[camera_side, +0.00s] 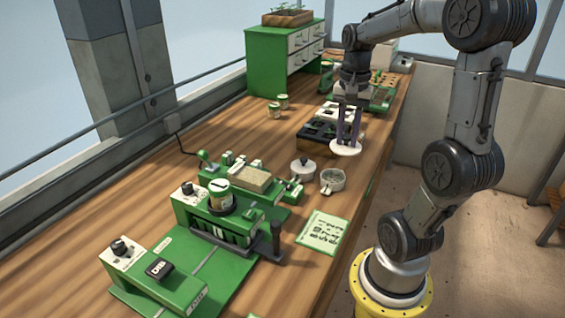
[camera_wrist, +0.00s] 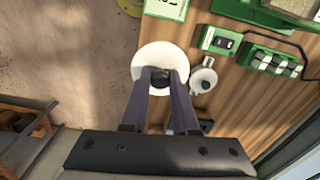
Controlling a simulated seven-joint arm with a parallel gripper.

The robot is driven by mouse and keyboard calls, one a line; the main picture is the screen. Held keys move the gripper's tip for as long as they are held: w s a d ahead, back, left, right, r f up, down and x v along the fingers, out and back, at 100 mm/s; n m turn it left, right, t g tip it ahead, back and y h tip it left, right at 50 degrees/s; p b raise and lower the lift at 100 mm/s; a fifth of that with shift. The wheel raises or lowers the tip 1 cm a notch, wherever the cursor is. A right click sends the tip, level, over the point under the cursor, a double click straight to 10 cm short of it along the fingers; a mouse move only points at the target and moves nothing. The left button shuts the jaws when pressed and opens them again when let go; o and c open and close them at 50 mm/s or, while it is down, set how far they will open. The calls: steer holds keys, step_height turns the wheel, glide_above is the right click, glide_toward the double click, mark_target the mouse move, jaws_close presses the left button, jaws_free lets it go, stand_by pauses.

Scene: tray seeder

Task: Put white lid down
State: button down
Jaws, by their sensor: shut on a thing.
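The white lid (camera_side: 346,149) is a flat round disc hanging level under my gripper (camera_side: 348,138) in the side view. In the wrist view the white lid (camera_wrist: 160,53) has a dark knob (camera_wrist: 160,77), and my gripper (camera_wrist: 160,82) is shut on that knob. The lid appears to be held above the table near its right edge in the side view; the exact gap below it is hard to judge. A small pale round pot with a dark knob on top (camera_side: 303,169) stands on the table, and an open round container (camera_side: 332,181) is beside it.
A black tray (camera_side: 318,136) is just left of the lid. A green and white card (camera_side: 323,231) lies toward the front. Green seeder machines (camera_side: 215,240) fill the front left. Two small cans (camera_side: 274,110) stand further back.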

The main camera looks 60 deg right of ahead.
steer(key=w+f+n, duration=0.1)
steer(key=w+f, duration=0.1)
steer(key=w, duration=0.5)
steer(key=w+f+n, duration=0.1)
steer(key=w+f, duration=0.2)
steer(key=w, duration=0.5)
steer(key=w+d+f, duration=0.2)
steer(key=w, duration=0.1)
steer(key=w+d+f, duration=0.2)
steer(key=w+f, duration=0.1)
steer(key=w+d+f, duration=0.1)
steer(key=w+f, duration=0.2)
steer(key=w, duration=0.1)
steer(key=shift+w+d, duration=0.1)
steer(key=shift+d, duration=0.3)
steer(key=shift+w+d+f, duration=0.25)
steer(key=shift+w+f, duration=0.2)
steer(key=shift+f, duration=1.7)
steer(key=shift+f, duration=0.1)
steer(key=c, duration=0.7)
jaws_free()
